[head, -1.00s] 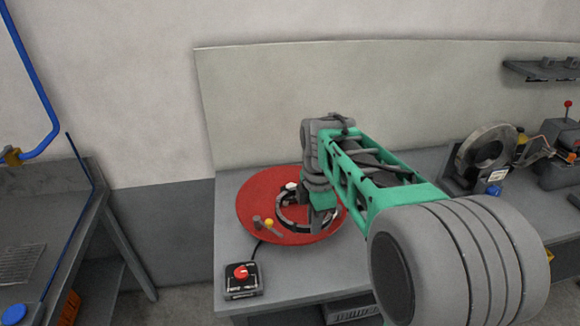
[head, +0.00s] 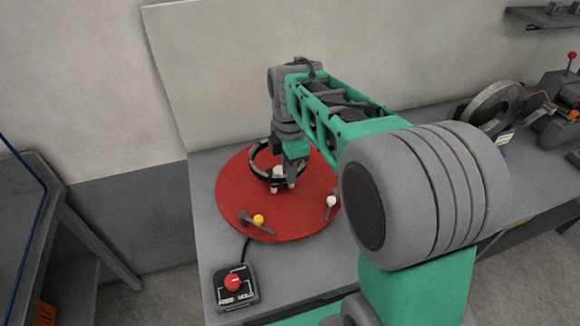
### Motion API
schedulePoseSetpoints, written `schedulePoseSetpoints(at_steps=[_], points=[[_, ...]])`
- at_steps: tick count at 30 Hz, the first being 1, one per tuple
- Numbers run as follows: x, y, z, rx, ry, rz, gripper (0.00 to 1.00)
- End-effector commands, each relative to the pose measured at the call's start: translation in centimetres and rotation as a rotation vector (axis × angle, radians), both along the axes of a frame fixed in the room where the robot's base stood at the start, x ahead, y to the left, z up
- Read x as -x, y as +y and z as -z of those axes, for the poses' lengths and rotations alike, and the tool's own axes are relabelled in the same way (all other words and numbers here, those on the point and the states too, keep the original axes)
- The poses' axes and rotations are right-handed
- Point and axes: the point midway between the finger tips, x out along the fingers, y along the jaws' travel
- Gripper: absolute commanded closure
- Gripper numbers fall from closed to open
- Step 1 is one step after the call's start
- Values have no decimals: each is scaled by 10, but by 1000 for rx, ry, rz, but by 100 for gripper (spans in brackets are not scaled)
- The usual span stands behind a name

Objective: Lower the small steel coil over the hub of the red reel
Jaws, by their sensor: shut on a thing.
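The small steel coil (head: 253,165), a dark ring with a pale edge, is in my gripper (head: 293,178). My gripper is shut on the coil's right side, and the arm reaches in from the right. The coil appears above the middle of the red reel (head: 235,190), a flat red disc on the bench. Pale and dark parts of the hub (head: 277,187) show at and just below the coil's front edge. The coil and fingers hide much of the hub. I cannot tell the exact gap or whether the coil is centred.
A yellow-tipped lever (head: 258,219) and a white-tipped lever (head: 331,202) stand on the red disc. A control box with a red knob (head: 233,283) sits at the bench's front. A large grey coil (head: 495,105) on a stand is farther right.

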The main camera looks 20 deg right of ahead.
Motion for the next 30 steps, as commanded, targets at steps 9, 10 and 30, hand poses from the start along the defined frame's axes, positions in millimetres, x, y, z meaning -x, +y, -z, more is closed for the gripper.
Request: schedulePoseSetpoints(at_steps=[9, 10, 30], points=[[0, -2, 41, 0, -1, 3, 100], [0, -2, 44, 0, -1, 4, 100], [-1, -3, 77, 1, -4, 6, 89]])
